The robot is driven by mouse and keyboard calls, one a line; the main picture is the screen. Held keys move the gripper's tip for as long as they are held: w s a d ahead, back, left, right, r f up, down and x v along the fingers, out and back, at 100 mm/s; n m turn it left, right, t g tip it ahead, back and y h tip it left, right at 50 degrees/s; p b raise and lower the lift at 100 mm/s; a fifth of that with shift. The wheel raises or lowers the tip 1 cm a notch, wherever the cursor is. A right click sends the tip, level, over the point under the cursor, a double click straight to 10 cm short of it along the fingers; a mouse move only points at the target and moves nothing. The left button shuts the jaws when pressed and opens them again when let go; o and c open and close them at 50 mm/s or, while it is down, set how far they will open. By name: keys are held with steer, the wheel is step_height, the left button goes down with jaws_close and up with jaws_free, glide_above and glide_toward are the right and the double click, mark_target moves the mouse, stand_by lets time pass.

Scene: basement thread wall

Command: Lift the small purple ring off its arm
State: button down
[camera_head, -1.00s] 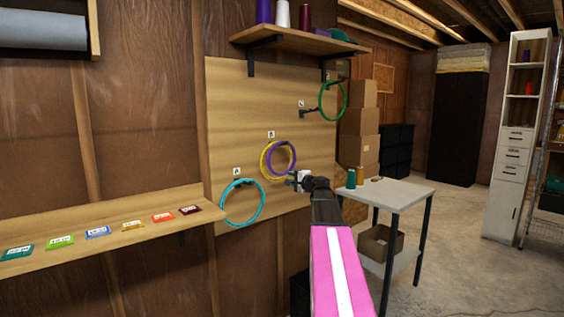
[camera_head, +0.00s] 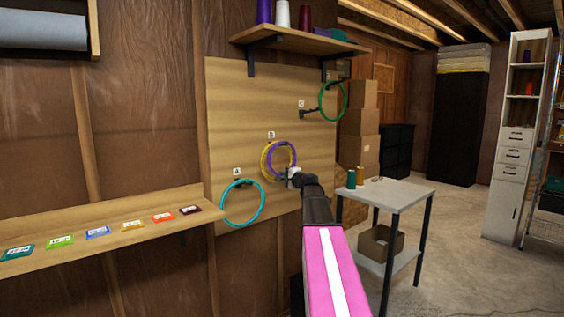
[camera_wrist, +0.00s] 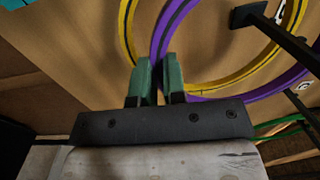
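The purple ring (camera_head: 292,158) hangs on the arm labelled B on the board, with the yellow ring (camera_head: 264,160) beside it and overlapping it. In the wrist view the purple ring (camera_wrist: 170,22) passes between the green fingertips of my gripper (camera_wrist: 157,72). The fingers are close together, with the ring's band filling the narrow gap. The yellow ring (camera_wrist: 126,28) runs just left of the fingers and shows again to their right. A black arm (camera_wrist: 248,15) crosses inside the rings. In the head view my gripper (camera_head: 291,174) is at the purple ring's lower right edge.
A teal ring (camera_head: 232,220) hangs lower left on arm A and a green ring (camera_head: 345,101) upper right on arm C. A shelf with spools (camera_head: 300,40) is above. A ledge with coloured cards (camera_head: 100,238) is at left, a small table (camera_head: 395,193) at right.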

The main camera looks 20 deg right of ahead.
steer(key=shift+r, duration=0.1)
steer(key=shift+r, duration=0.65)
steer(key=r+v, duration=0.1)
steer(key=v, duration=0.8)
steer(key=shift+s+r, duration=0.35)
steer(key=shift+d, duration=0.15)
